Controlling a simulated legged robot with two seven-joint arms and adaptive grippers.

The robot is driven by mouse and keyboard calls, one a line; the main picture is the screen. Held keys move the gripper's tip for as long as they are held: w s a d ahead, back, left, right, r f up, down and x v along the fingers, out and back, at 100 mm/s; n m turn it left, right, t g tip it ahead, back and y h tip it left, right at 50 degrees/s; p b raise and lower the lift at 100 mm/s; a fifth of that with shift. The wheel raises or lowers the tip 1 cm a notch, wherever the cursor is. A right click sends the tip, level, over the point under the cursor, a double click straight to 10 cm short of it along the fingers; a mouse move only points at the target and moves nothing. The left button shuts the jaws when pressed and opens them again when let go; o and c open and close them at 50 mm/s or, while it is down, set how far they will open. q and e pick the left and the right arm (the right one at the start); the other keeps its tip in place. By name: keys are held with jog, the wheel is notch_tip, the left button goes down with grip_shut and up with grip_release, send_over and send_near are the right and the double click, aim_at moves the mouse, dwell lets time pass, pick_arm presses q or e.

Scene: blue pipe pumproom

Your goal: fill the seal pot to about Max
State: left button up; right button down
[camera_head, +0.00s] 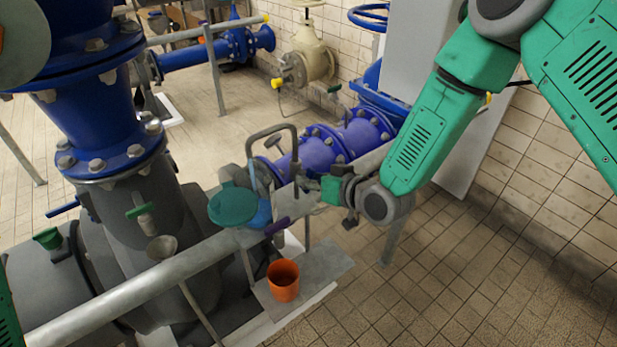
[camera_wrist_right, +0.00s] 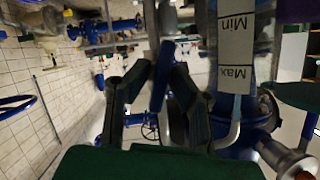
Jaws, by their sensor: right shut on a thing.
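The seal pot's white label (camera_wrist_right: 237,50) carries the marks Min and Max, upside down in the right wrist view. A narrow pale blue strip (camera_wrist_right: 235,107) shows beyond the Max end; I cannot tell the liquid level. In the head view a small pale upright tube (camera_head: 254,178) stands behind a round teal disc (camera_head: 232,205). My right gripper (camera_head: 306,184) is close to the right of these, beside the blue pipe. In the right wrist view its dark fingers (camera_wrist_right: 158,76) close around a slim blue lever (camera_wrist_right: 160,80). My left gripper is not seen.
An orange cup (camera_head: 284,281) stands on a grey plate (camera_head: 325,268) below the pot. A large pump (camera_head: 135,230) fills the left. Blue pipework (camera_head: 320,150) runs behind. Tiled floor is clear at right.

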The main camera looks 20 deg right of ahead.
jog(key=c, duration=1.6)
grip_release()
jog(key=shift+d+f, duration=0.1)
jog(key=v, duration=1.2)
